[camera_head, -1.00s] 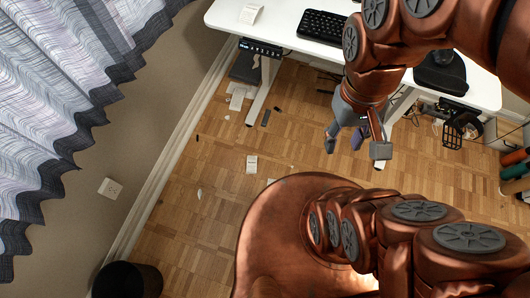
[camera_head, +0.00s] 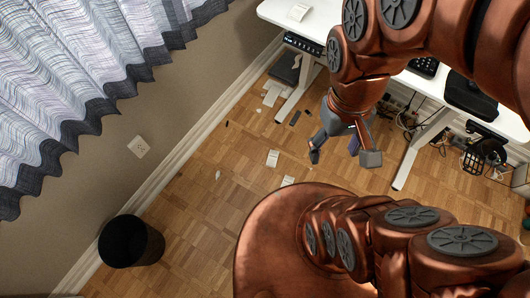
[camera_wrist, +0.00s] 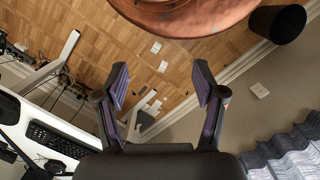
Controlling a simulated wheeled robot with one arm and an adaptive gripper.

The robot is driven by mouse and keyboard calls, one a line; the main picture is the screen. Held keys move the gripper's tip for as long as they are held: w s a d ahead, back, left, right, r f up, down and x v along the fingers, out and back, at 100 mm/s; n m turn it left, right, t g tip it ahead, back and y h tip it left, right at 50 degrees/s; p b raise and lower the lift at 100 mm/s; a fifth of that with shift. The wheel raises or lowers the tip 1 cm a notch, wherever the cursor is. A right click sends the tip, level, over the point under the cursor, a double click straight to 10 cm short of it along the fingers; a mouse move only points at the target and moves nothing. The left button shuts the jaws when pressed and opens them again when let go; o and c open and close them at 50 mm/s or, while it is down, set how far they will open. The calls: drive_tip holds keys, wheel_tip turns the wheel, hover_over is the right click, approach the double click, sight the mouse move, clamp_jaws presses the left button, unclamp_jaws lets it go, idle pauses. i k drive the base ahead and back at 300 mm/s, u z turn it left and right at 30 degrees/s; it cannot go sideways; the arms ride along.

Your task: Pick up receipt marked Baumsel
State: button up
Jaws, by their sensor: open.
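Several white paper slips are in view, and I cannot read which is marked Baumsel. One receipt (camera_head: 272,158) lies on the wood floor, with a second receipt (camera_head: 287,181) near my base. Both show in the wrist view, as the upper receipt (camera_wrist: 156,47) and lower receipt (camera_wrist: 163,66). Another receipt (camera_head: 298,12) lies on the white desk (camera_head: 326,18). More papers (camera_head: 272,92) lie by the desk leg. My gripper (camera_head: 343,157) is open and empty, held above the floor; its spread fingers also show in the wrist view (camera_wrist: 161,76).
A black bin (camera_head: 130,242) stands at the lower left by the wall. A black keyboard (camera_wrist: 58,140) is on the desk. Cables and a wire basket (camera_head: 474,161) are under the desk at right. Floor between bin and desk is mostly clear.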

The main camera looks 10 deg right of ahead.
sight(273, 155)
drive_tip(key=u, duration=3.4)
drive_tip(key=k, duration=0.95)
drive_tip(key=z, duration=0.3)
